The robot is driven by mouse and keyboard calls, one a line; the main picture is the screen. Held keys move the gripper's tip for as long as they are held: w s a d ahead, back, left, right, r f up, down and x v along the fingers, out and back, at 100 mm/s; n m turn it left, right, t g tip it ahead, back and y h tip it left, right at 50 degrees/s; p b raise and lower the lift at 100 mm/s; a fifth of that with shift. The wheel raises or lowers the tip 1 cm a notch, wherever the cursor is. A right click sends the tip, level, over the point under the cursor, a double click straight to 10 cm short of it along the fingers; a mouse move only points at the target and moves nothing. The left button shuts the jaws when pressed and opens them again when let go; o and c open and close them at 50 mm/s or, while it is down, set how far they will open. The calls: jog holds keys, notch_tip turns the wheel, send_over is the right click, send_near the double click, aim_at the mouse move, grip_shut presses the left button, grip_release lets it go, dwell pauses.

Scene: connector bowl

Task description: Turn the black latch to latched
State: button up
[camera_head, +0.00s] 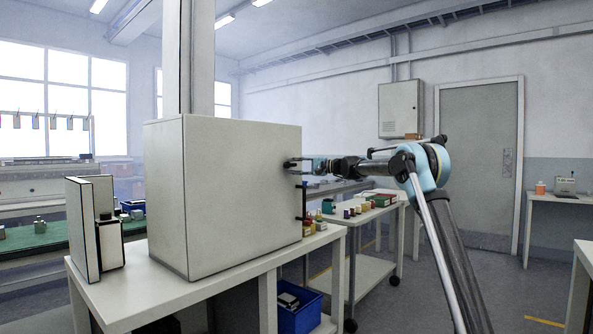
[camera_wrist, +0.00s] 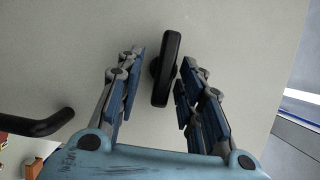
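The black latch (camera_wrist: 166,70) is a rounded, elongated bar on a pale grey panel in the wrist view. It stands nearly upright in that picture, with its top tilted slightly right. My gripper (camera_wrist: 161,77) is open, with one blue-padded finger on each side of the latch. The right finger is close to the latch; I cannot tell whether it touches. A wider gap shows on the left. In the head view my gripper (camera_head: 296,164) is at the right face of the large grey cabinet (camera_head: 235,190), where the latch is too small to make out clearly.
A black bar handle (camera_head: 304,201) is on the cabinet's face below my gripper; it also shows at the left of the wrist view (camera_wrist: 40,125). The cabinet stands on a white table (camera_head: 200,290), beside binders (camera_head: 88,225). A cart (camera_head: 365,215) with small items stands behind.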

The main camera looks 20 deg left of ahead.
jog(key=shift+r, duration=0.1)
jog(key=shift+d, duration=0.25)
jog(key=d, duration=1.1)
jog(key=shift+d, duration=0.25)
